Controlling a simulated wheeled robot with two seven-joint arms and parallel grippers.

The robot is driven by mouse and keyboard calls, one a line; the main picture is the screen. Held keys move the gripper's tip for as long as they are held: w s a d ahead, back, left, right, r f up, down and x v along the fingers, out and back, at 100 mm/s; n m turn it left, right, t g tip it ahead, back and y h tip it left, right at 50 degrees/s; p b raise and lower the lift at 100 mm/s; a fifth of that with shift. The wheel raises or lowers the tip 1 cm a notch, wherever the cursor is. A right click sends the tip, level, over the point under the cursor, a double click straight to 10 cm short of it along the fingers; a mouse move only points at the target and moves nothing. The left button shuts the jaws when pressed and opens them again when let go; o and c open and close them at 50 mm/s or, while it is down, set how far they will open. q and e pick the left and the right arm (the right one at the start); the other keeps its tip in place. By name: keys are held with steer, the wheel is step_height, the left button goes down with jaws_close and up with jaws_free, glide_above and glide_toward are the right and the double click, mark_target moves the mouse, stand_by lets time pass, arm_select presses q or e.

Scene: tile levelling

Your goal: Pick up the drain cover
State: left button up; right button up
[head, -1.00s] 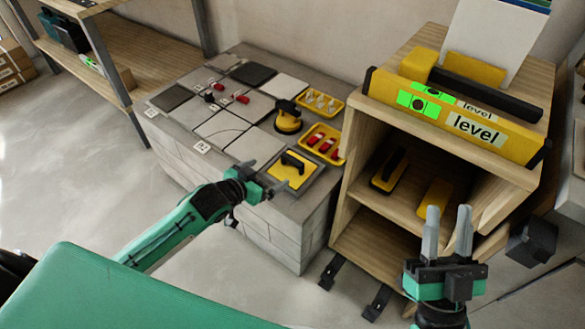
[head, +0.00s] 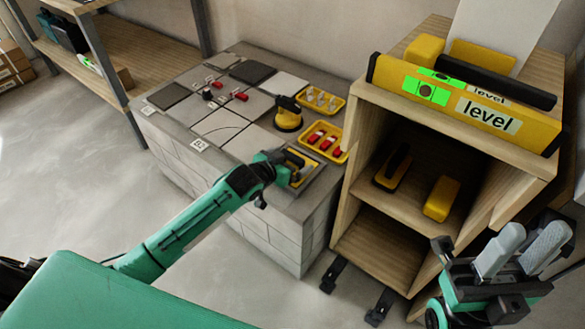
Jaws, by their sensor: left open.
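A yellow square plate with a black handle, set in a grey frame, lies at the near right corner of the grey tiled block; I take it to be the drain cover (head: 305,178). My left gripper (head: 296,166) is open over it at the handle and hides much of the plate and handle. Whether its fingers touch the handle I cannot tell. My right gripper (head: 527,240) is open and empty, in front of the wooden shelf at the lower right, away from the plate.
On the block (head: 290,206) are a yellow suction lifter (head: 288,118), a yellow tray of red pieces (head: 322,140), another yellow tray (head: 320,100) and several tiles. The wooden shelf (head: 405,215) stands close on the right, with a yellow level (head: 450,100) on top.

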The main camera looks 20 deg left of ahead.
arm_select(q)
steer(key=shift+w+d+f, duration=0.2)
steer(key=shift+w+f, duration=0.1)
steer(key=shift+w, duration=0.3)
steer(key=shift+c, duration=0.2)
